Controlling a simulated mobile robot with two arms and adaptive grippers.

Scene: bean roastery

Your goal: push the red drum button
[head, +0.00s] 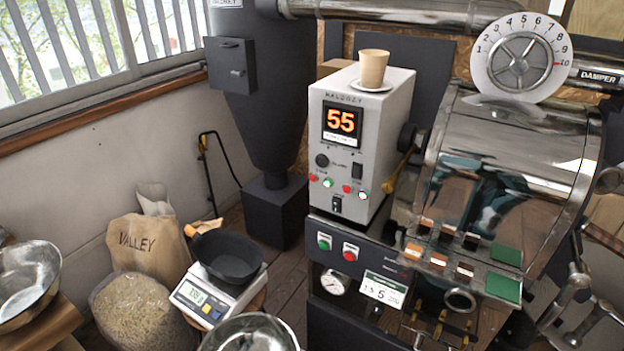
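A round red button (350,252) in a pale square frame sits on the dark front panel (385,265) of the roaster. A green button (324,241) in a similar frame is just left of it. Small red lights or buttons (347,188) and green lit ones (363,195) are on the grey control box (325,150) above. The small labels are too fine to read, so I cannot tell which red one is marked drum. Nothing covers the red button on the dark panel. Neither of my grippers is in view.
The steel roaster drum (480,190) is at right, with a damper dial (518,60) above. A paper cup (374,68) stands on the control box. A scale (212,300) holding a black pan (228,258) is at lower left, near a sack (148,250).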

